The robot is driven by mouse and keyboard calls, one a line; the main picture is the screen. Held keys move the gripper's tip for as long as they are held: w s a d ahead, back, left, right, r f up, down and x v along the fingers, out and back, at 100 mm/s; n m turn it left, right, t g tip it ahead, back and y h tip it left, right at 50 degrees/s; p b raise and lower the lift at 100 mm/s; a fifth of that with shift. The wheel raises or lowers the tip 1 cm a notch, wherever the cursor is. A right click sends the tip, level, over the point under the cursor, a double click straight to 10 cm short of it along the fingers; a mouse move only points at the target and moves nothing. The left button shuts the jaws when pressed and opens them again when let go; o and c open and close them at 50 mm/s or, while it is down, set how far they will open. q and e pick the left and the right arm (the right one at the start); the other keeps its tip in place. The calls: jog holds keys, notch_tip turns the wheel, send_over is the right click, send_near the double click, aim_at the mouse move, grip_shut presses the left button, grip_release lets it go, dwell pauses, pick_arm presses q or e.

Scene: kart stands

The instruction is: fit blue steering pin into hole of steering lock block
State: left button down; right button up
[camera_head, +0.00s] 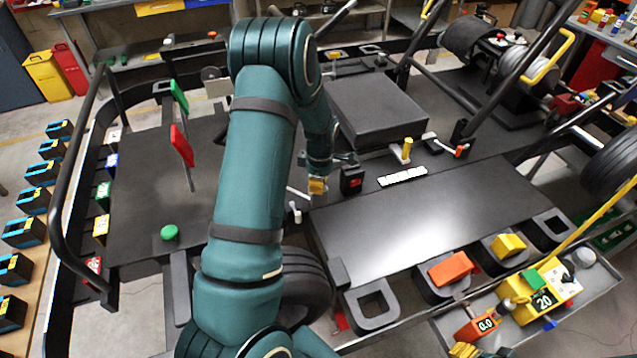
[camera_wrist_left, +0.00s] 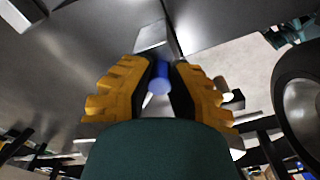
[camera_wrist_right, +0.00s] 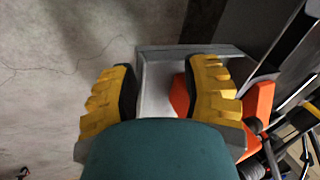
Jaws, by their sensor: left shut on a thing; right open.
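My left gripper (camera_head: 317,186) is over the gap beside the black central panel. In the left wrist view, the left gripper (camera_wrist_left: 164,85) is shut on the blue steering pin (camera_wrist_left: 160,78), whose round end faces the camera. A grey block-like part (camera_wrist_left: 152,36) lies just beyond the pin; I cannot tell whether it is the steering lock block, nor whether the pin touches it. The lock block's hole is not visible. My right gripper (camera_wrist_right: 160,88) is open and empty above a grey metal tray corner (camera_wrist_right: 165,50), with an orange object (camera_wrist_right: 258,105) beside its right finger.
A black box with a red mark (camera_head: 351,180) stands close to the right of my left gripper. A raised black box (camera_head: 375,110) is behind. Upright red (camera_head: 181,146) and green (camera_head: 179,96) plates stand at left. A tray (camera_head: 600,290) holds tools at right. The central panel (camera_head: 430,225) is mostly clear.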

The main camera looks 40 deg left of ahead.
dwell(0.3)
pick_arm(q)
jog(key=c, duration=1)
grip_release()
jog(key=shift+f, duration=0.1)
jog(key=r, duration=1.2)
jog(key=shift+w+d, duration=0.1)
jog(key=shift+d, duration=0.1)
pick_arm(e)
jog(key=shift+d+f, duration=0.1)
